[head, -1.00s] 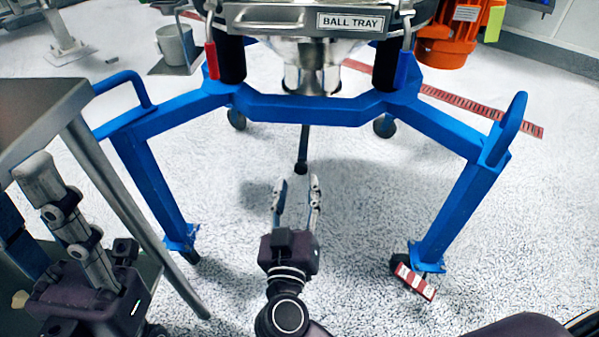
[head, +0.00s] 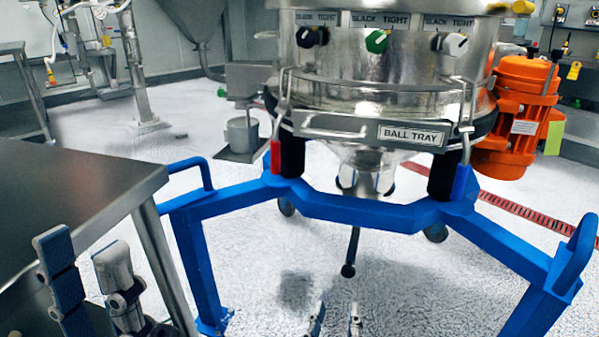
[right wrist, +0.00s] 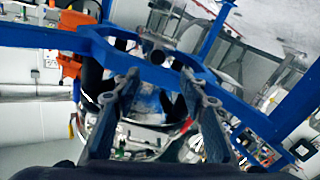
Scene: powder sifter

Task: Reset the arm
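My left gripper (head: 78,250) is at the lower left in the head view, beside the steel table (head: 95,180). Its two fingers stand apart with nothing between them. My right gripper (head: 336,312) shows only its fingertips at the bottom edge, in front of the sifter's blue frame (head: 350,208). Its fingers are parted and empty. In the right wrist view the right gripper (right wrist: 160,85) is also open, with the blue frame beyond it. The rest of both arms is out of the head view.
The steel sifter (head: 390,90) carries a ball tray (head: 350,130) and knobs. An orange motor (head: 523,110) is on its right. A grey pot (head: 241,134) stands behind at left. The floor (head: 400,290) under the frame is mostly clear.

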